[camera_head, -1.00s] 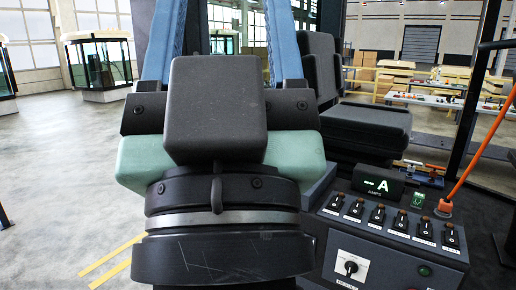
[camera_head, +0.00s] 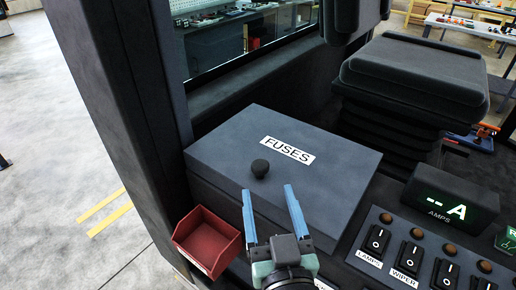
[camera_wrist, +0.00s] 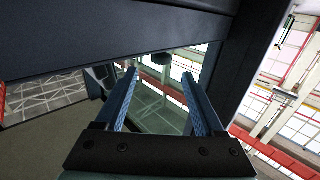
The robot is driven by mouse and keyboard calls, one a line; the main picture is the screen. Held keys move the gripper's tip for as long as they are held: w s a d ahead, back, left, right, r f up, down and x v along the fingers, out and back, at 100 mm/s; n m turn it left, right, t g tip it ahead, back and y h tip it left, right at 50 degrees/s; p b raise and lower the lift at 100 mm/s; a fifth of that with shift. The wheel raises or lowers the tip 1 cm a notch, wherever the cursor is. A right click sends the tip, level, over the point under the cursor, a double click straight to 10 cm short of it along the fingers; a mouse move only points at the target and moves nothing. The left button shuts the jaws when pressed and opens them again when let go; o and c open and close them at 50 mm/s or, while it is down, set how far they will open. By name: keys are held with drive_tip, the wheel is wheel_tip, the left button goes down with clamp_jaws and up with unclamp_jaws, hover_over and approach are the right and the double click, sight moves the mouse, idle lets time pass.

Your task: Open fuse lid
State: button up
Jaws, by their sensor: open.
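The fuse box lid (camera_head: 225,150) is a flat dark blue-grey panel with a white "FUSES" label (camera_head: 288,150). It lies shut on its box. A round black knob (camera_head: 260,168) stands on the lid near its front left part. My gripper (camera_head: 268,190) has two blue fingers spread apart, with nothing seen between them. In the head view the fingertips are just below the knob, apart from it. In the wrist view my open gripper (camera_wrist: 160,72) faces a small dark shape, perhaps the knob, just past the fingertips. A dark slab crosses the top there.
A red open bin (camera_head: 208,240) sits left of my gripper, beside the box. A dark post (camera_head: 115,110) rises at the left. The seat (camera_head: 415,75) is behind right. The switch panel with rocker switches (camera_head: 377,240) and amps display (camera_head: 449,196) lies to the right.

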drive_tip(key=p, duration=0.3)
approach(258, 154)
drive_tip(key=w+r, duration=0.2)
drive_tip(key=w, duration=0.1)
drive_tip(key=w+a+r, duration=0.1)
drive_tip(key=w, duration=0.1)
drive_tip(key=shift+a+r, duration=0.15)
drive_tip(key=shift+w+a, duration=0.15)
drive_tip(key=shift+w, duration=0.7)
clamp_jaws()
